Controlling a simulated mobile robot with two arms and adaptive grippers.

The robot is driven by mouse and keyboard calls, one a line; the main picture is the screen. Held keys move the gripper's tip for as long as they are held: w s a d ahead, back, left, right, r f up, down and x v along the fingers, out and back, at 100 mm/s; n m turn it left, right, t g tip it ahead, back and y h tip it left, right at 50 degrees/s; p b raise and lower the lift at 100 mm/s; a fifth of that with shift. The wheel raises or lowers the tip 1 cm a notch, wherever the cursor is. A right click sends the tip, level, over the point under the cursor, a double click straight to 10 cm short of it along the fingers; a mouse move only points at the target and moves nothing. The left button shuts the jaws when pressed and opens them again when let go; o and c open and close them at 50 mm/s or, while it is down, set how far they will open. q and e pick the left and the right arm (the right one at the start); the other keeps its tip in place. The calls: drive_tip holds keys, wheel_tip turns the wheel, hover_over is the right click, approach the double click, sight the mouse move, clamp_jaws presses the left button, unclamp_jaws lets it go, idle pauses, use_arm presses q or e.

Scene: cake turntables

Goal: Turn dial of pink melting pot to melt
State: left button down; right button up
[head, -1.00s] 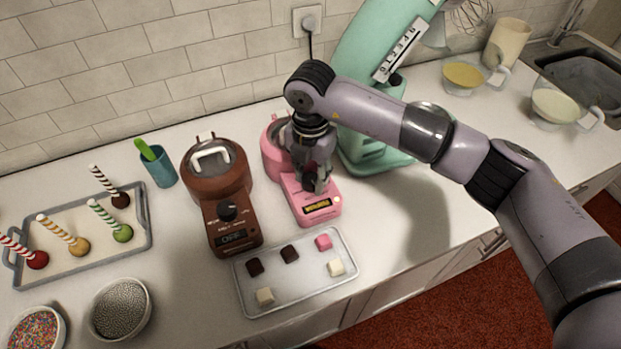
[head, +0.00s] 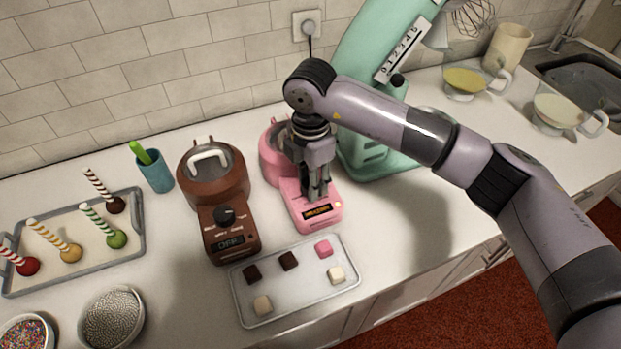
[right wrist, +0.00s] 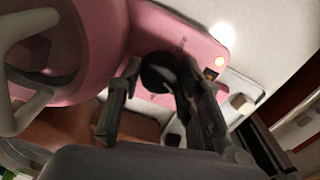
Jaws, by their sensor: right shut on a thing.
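The pink melting pot (head: 303,213) stands on the counter beside the brown pot. Its front panel has a small display (head: 318,211) with lit orange text, too small to read surely, and a glowing lamp (head: 338,205). My right gripper (head: 318,193) points down at the panel, just behind the display. The dark dial (right wrist: 158,72) shows in the right wrist view between the fingers of my right gripper (right wrist: 155,88), which is shut on it. In the head view the fingers hide the dial. My left gripper is not in view.
The brown melting pot (head: 213,187) stands close on the left, its display reading OFF. A tray (head: 298,302) of chocolate cubes lies in front. The mint stand mixer (head: 365,155) stands close behind on the right. Cake pops on a tray (head: 140,225) are at the left.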

drive_tip(key=o, duration=1.2)
drive_tip(key=shift+c, duration=0.2)
drive_tip(key=shift+r, duration=0.1)
drive_tip(key=shift+r, duration=0.3)
drive_tip(key=shift+s+r, duration=0.1)
drive_tip(key=shift+r, duration=3.5)
